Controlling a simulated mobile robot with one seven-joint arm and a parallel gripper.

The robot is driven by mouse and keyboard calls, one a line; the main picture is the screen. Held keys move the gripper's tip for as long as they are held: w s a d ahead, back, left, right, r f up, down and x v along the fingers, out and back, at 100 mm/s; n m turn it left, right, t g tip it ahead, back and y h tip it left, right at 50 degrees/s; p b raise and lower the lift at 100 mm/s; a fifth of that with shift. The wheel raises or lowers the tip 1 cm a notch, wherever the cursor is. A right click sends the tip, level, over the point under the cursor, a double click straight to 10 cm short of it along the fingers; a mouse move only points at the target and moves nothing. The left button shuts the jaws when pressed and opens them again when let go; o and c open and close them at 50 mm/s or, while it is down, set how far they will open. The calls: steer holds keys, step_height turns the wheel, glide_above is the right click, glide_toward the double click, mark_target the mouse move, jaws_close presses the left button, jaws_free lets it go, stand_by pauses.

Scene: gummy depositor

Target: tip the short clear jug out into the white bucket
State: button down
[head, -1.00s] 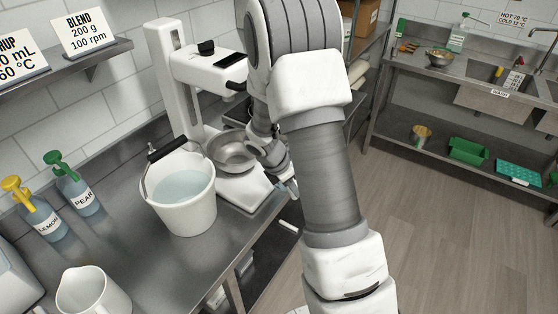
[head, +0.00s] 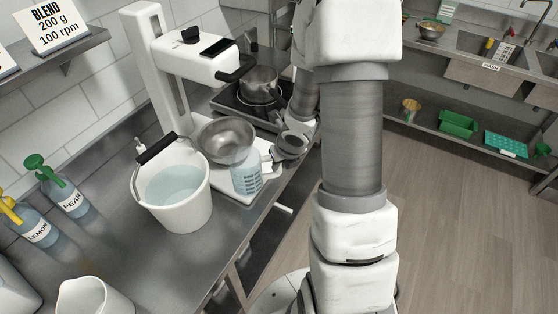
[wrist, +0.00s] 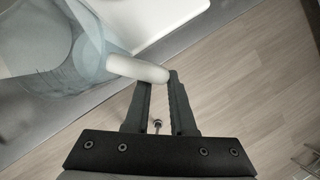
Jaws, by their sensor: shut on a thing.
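The short clear jug (head: 247,176), with dark markings on its side, is just right of the white bucket (head: 178,207) in the head view, near the scale base and roughly upright. How full it is I cannot tell. The bucket stands on the steel bench with pale liquid inside and its black-gripped handle raised. My gripper (head: 271,163) is at the jug's right side, partly hidden by my wrist. In the wrist view the jug (wrist: 82,62) fills the upper left, and my gripper (wrist: 158,82) is shut on its pale handle (wrist: 138,69).
A steel bowl (head: 226,138) sits on the white stand mixer (head: 160,65) behind the jug. A pot (head: 260,84) stands on a hob farther back. Syrup bottles (head: 62,190) and a white pitcher (head: 92,298) are on the left. The bench's front edge runs close to my arm.

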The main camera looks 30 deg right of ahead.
steer(key=shift+w+a+r, duration=0.1)
steer(key=shift+a, duration=0.05)
steer(key=r+h+b, duration=0.1)
steer(key=a+r, duration=0.1)
steer(key=a+r+h+b, duration=0.1)
steer(key=shift+w+a+r+n+h+b, duration=0.2)
steer(key=shift+w+a+n+h+b, duration=0.05)
steer(key=shift+n+h+b, duration=0.05)
stand_by(0.5)
stand_by(0.5)
